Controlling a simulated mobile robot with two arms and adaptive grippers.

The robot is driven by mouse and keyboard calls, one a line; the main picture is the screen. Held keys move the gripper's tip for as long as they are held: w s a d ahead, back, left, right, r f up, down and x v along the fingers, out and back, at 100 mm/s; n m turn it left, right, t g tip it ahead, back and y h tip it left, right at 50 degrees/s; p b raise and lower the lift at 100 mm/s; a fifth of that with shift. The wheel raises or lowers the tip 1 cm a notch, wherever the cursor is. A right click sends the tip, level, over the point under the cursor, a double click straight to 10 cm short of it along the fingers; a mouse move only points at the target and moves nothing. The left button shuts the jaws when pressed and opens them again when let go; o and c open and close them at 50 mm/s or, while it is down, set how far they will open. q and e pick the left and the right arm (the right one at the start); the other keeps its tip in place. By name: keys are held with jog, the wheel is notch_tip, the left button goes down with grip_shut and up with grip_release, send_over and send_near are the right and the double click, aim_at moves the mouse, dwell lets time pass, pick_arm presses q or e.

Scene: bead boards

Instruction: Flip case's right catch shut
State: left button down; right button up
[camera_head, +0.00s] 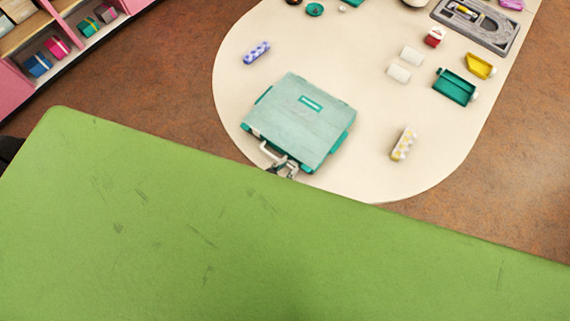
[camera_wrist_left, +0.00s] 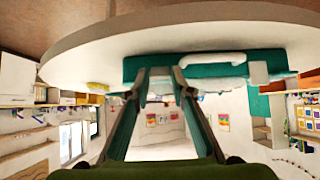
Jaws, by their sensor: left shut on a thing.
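The case (camera_head: 312,118), a pale teal box with a darker teal rim, lies flat with its lid down on the cream table. Its light grey handle (camera_head: 267,152) sticks out at the near edge. My left gripper (camera_head: 284,168) is at this near edge, just right of the handle. In the left wrist view the case (camera_wrist_left: 285,66) appears upside down, with a white catch (camera_wrist_left: 258,72) on its front. The left fingers (camera_wrist_left: 167,72) are shut on the case's right catch, which they mostly hide. My right gripper is not in view.
The cream table (camera_head: 375,178) has free room around the case. A purple patterned block (camera_head: 256,53) lies behind left, a yellow-white one (camera_head: 404,144) to the right. A teal tray (camera_head: 455,87), yellow piece (camera_head: 479,66) and white cylinders (camera_head: 399,73) lie farther off.

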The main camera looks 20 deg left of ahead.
aim_at(292, 163)
pick_arm(q)
jog(key=shift+w+d+r+g+p, duration=0.1)
jog(key=shift+w+r+g+p, duration=0.25)
jog(key=shift+r, duration=0.25)
jog(key=shift+w+d+r+g+y, duration=0.15)
jog(key=shift+w+g+y, duration=0.25)
jog(key=shift+g, duration=0.65)
jog(key=g, duration=0.1)
jog(key=w+g+y, duration=0.1)
jog(key=g, duration=0.1)
jog(key=shift+w+d+r, duration=0.2)
jog(key=shift+w+r, duration=0.1)
jog(key=shift+r, duration=0.1)
jog(key=shift+w+d+r+g+y, duration=0.1)
jog(key=shift+w+g+y, duration=0.15)
jog(key=shift+g, duration=0.35)
jog(key=shift+w+d+r+g+y, duration=0.1)
jog(key=shift+w+g+y, duration=0.1)
jog(key=shift+g, duration=0.4)
jog(key=shift+w+f+g, duration=0.1)
jog(key=shift+w+g, duration=0.05)
jog(key=shift+g, duration=0.25)
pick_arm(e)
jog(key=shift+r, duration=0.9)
pick_arm(q)
jog(key=c, duration=1.8)
grip_release()
jog(key=shift+o, duration=0.2)
